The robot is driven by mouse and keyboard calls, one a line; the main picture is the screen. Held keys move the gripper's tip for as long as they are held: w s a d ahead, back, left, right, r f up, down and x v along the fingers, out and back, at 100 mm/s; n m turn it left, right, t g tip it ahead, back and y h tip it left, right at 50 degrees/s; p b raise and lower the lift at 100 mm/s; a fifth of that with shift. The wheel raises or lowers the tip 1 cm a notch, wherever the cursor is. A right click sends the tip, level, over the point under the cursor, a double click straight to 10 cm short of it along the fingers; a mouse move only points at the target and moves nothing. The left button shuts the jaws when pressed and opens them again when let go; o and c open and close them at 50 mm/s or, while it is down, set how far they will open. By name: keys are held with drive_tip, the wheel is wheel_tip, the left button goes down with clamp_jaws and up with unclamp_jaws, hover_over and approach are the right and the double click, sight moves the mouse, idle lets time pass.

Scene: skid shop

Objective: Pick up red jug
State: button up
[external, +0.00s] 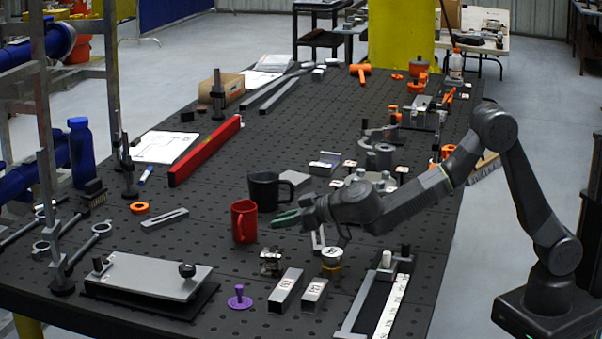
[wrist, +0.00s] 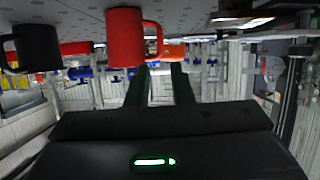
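The red jug (external: 244,221) stands upright on the dark perforated table, just in front of a black mug (external: 264,190). My gripper (external: 286,218) is to the right of the red jug, reaching left, with a small gap between them. In the wrist view, which appears upside down, the red jug (wrist: 125,38) is ahead of the fingertips, slightly left of centre, its handle on the right. The two fingers of my gripper (wrist: 159,66) are apart with nothing between them. The black mug (wrist: 35,48) is at the left edge of the wrist view.
A red level bar (external: 205,150) lies behind and left of the jug. Metal blocks (external: 286,290) and a small metal part (external: 271,262) are in front. A silver plate (external: 150,277) lies at front left. Bare table shows left of the jug.

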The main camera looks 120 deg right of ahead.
sight(239, 236)
drive_tip(key=p+x, duration=0.5)
drive_tip(key=x, duration=0.8)
clamp_jaws()
